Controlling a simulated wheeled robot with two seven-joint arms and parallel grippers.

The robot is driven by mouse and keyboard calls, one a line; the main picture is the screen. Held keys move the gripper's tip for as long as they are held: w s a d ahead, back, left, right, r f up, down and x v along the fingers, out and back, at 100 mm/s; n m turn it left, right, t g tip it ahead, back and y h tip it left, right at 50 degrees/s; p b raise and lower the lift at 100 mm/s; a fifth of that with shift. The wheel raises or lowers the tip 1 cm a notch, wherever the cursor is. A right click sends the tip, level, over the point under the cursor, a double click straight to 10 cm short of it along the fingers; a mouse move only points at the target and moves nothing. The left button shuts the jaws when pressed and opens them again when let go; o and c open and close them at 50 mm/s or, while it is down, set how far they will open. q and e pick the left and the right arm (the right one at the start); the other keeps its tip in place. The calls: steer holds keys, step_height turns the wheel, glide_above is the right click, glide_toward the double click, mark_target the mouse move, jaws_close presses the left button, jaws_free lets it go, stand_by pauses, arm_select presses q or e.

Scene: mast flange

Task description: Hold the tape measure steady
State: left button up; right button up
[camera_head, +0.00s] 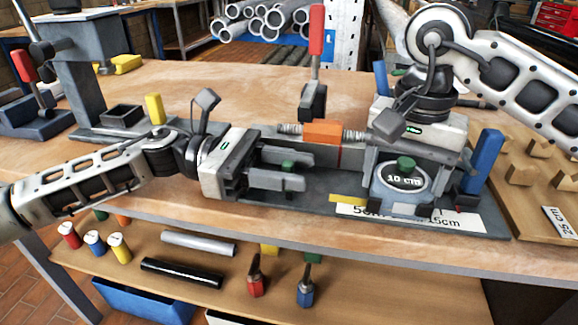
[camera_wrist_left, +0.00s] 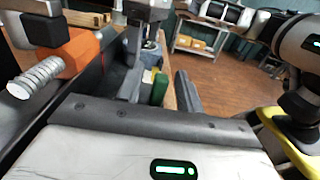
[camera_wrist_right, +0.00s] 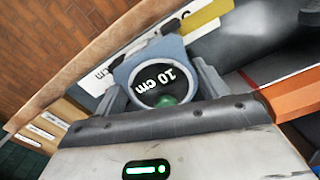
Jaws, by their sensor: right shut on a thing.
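The tape measure (camera_head: 400,196) is a grey-blue case with a black round face reading "10 cm" and a green button. It sits at the right end of the dark fixture, and a yellow strip (camera_head: 347,199) lies to its left. My right gripper (camera_wrist_right: 160,92) comes down from above and is shut on the case, one finger on each side; the case (camera_wrist_right: 158,70) fills the gap in the right wrist view. My left gripper (camera_head: 290,170) is open to the left of the tape measure, its fingers apart. A green piece (camera_wrist_left: 159,88) shows in the gap between its fingers.
An orange block (camera_head: 323,131) on a threaded rod and a red-handled clamp (camera_head: 315,40) stand behind my grippers. A white scale label (camera_head: 450,217) lies along the fixture's front. A blue upright block (camera_head: 484,160) stands close to the right. A wooden rack (camera_head: 540,180) is further right.

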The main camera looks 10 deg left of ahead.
mark_target(282, 168)
arm_select(q)
jaws_close()
steer(key=shift+a, duration=0.4)
steer(key=a, duration=0.4)
steer(key=shift+a, duration=0.15)
jaws_free()
steer(key=a, duration=1.2)
steer(key=shift+w, duration=0.15)
